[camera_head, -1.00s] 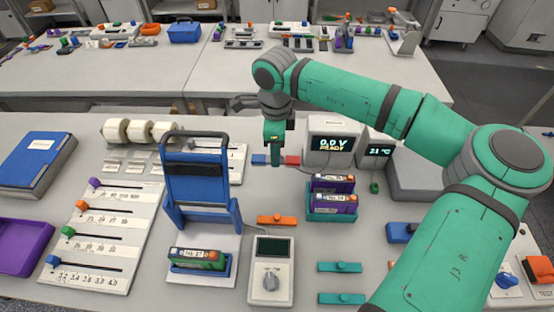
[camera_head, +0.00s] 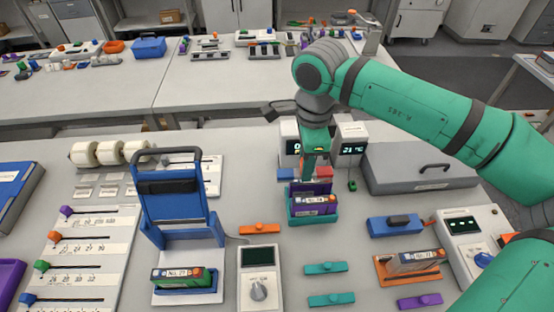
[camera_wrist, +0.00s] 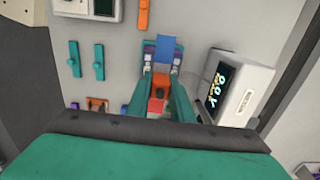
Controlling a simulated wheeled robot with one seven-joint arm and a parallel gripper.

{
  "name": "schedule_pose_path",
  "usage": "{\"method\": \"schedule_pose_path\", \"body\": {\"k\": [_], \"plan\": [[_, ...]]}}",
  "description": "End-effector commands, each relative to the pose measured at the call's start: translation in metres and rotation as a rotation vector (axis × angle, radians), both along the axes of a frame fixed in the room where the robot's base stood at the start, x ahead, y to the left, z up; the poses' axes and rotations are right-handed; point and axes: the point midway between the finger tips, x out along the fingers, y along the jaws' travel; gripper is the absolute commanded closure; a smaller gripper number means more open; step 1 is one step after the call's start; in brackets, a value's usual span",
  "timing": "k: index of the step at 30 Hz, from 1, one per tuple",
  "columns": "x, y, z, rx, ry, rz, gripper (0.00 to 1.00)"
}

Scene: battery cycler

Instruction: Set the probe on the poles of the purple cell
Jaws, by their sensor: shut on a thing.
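My gripper (camera_head: 309,178) is shut on the probe. The probe has a blue end (camera_head: 287,174) on the left and a red end (camera_head: 324,172) on the right. In the wrist view my gripper (camera_wrist: 161,76) has the red end (camera_wrist: 158,91) between its fingers and the blue end (camera_wrist: 167,50) beyond. Two purple-sided cells stand in a teal tray (camera_head: 313,221); the front purple cell (camera_head: 317,206) shows a white label. The rear purple cell (camera_head: 297,189) is partly hidden by my fingers. The probe is over the rear part of the tray; contact with poles cannot be told.
A voltage meter (camera_wrist: 236,88) stands close beside the probe. A blue frame (camera_head: 180,200) with a green-ended cell (camera_head: 183,277) stands left. A grey case (camera_head: 420,170) and an orange tray (camera_head: 380,268) with a cell are right.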

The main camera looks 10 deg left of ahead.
Motion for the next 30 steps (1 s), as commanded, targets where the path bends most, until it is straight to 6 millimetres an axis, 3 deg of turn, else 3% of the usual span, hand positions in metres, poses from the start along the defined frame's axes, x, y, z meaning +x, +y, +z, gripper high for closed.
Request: {"method": "schedule_pose_path", "body": {"k": [3, 9, 30], "plan": [[-0.01, -0.022, 0.009, -0.004, -0.002, -0.002, 1.0], [-0.018, -0.036, 0.014, -0.007, -0.001, 0.0, 1.0], [-0.018, -0.038, -0.034, -0.007, -0.001, 0.0, 1.0]]}}
